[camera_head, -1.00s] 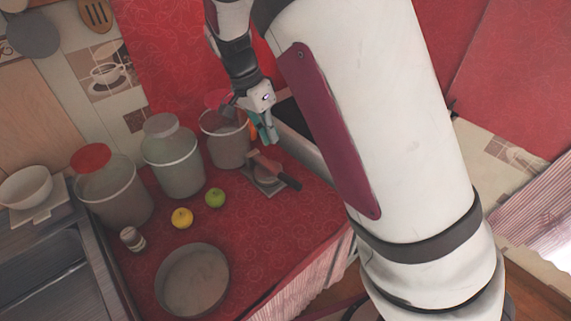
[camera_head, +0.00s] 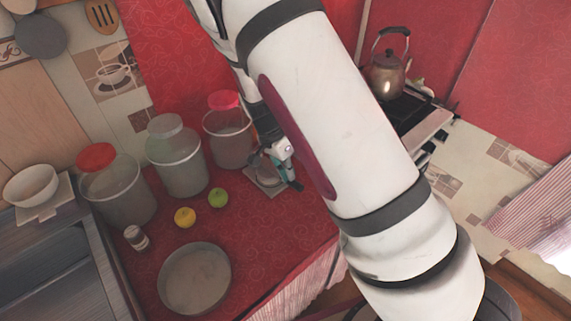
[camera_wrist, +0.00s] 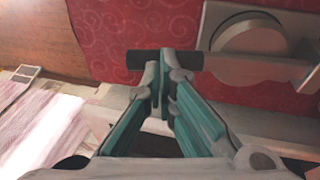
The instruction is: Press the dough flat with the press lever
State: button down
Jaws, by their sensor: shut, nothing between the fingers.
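The dough press (camera_head: 262,181) sits on the red cloth in front of the red-lidded jar. In the wrist view its base (camera_wrist: 215,18) and a round pale disc (camera_wrist: 250,38) show at upper right. I cannot tell whether that disc is the press plate or the dough. The dark lever handle (camera_wrist: 138,60) runs across the wrist view, pointing left. My gripper (camera_wrist: 165,72) is shut and empty, its fingertips overlapping the handle in view. Contact is unclear. In the head view my gripper (camera_head: 291,180) is at the handle end of the press, covering most of the lever.
Lidded jars (camera_head: 178,160) stand behind and left of the press. A green apple (camera_head: 218,197), a yellow fruit (camera_head: 185,217), a small shaker (camera_head: 136,237) and a round pan (camera_head: 194,279) lie to the left. A kettle (camera_head: 388,75) stands on the stove at back right.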

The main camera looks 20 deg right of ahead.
aim_at(291, 183)
dwell(0.3)
jog(key=shift+s+d+f, duration=0.1)
jog(key=shift+s+f, duration=0.15)
jog(key=shift+f, duration=0.5)
jog(key=shift+s+f, duration=0.2)
jog(key=shift+f, duration=0.55)
